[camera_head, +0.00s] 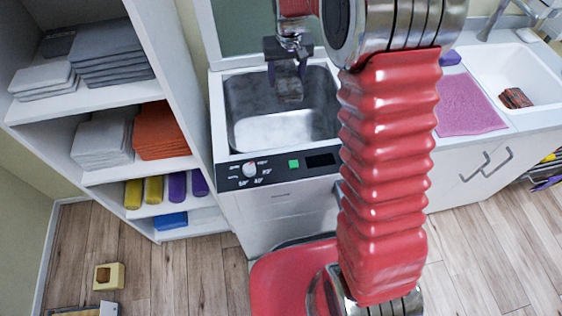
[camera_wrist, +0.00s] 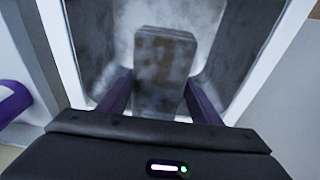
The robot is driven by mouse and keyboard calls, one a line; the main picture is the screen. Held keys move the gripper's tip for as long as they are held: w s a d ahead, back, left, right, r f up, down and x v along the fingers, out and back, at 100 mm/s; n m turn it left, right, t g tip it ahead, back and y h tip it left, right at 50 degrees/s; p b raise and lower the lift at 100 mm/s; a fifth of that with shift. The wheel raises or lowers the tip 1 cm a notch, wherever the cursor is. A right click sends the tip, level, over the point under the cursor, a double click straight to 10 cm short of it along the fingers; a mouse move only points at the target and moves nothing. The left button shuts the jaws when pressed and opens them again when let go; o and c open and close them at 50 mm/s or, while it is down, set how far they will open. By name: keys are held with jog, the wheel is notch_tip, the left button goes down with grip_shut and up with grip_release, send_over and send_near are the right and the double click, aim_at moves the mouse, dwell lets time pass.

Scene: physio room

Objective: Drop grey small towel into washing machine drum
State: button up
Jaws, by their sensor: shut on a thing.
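The washing machine (camera_head: 278,205) has a control panel with a knob and a green button, and an open metal drum (camera_head: 236,105) in its top. My gripper (camera_head: 287,80) points down over the drum, its purple fingers closed on a small folded grey towel (camera_head: 290,92). In the wrist view the grey towel (camera_wrist: 163,62) stands out between the fingertips of my gripper (camera_wrist: 160,100), with mottled brownish shading. Behind it is the hazy metal inside of the drum (camera_wrist: 105,35), with its pale rim around it. The exact height of the towel relative to the rim is hard to tell.
An open shelf unit (camera_head: 190,80) at left holds folded grey towels (camera_head: 108,55), orange towels (camera_head: 162,130) and several rolls. At right are a pink cloth (camera_head: 465,103) and a white sink (camera_head: 520,65) with a reddish-brown object (camera_head: 515,97). My red arm hides the middle.

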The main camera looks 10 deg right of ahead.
jog(key=shift+f, duration=2.8)
jog(key=o, duration=1.2)
jog(key=r, duration=0.4)
jog(key=s+r, duration=0.1)
jog(key=r, duration=0.4)
jog(key=s+r, duration=0.1)
jog(key=r, duration=0.3)
jog(key=shift+r, duration=0.3)
jog(key=shift+f, duration=0.1)
